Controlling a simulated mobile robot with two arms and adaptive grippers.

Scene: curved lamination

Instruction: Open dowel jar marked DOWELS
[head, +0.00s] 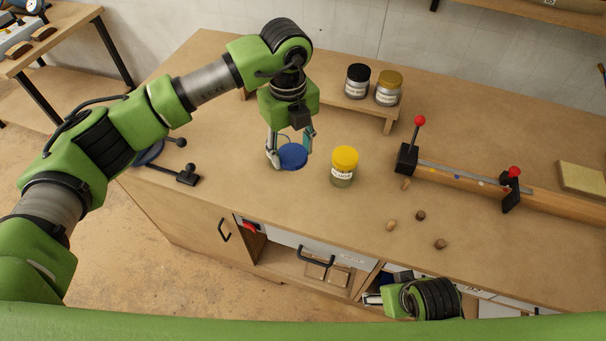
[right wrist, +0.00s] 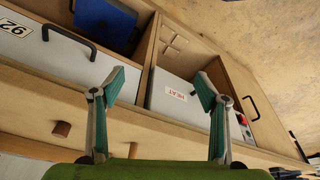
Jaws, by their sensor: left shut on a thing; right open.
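My left gripper (head: 291,147) is over the bench, shut on a blue round lid (head: 293,157). The lid faces up between the fingers; no jar body shows beneath it, and I cannot tell whether it rests on one. A clear jar with a yellow lid (head: 344,160) stands upright just right of it; its small label is not clearly readable. A black-lidded jar (head: 357,82) and an ochre-lidded jar (head: 388,89) stand on a small wooden riser behind. I cannot read DOWELS on any jar. My right gripper (right wrist: 158,93) is open and empty, low by the bench front.
Several small brown wooden pieces (head: 420,215) lie loose right of the yellow-lidded jar. A clamp bar with red knobs (head: 455,174) lies farther right. A black-handled tool (head: 187,176) is at the left. Drawers with a black handle (head: 315,260) and open cubbies are below the bench top.

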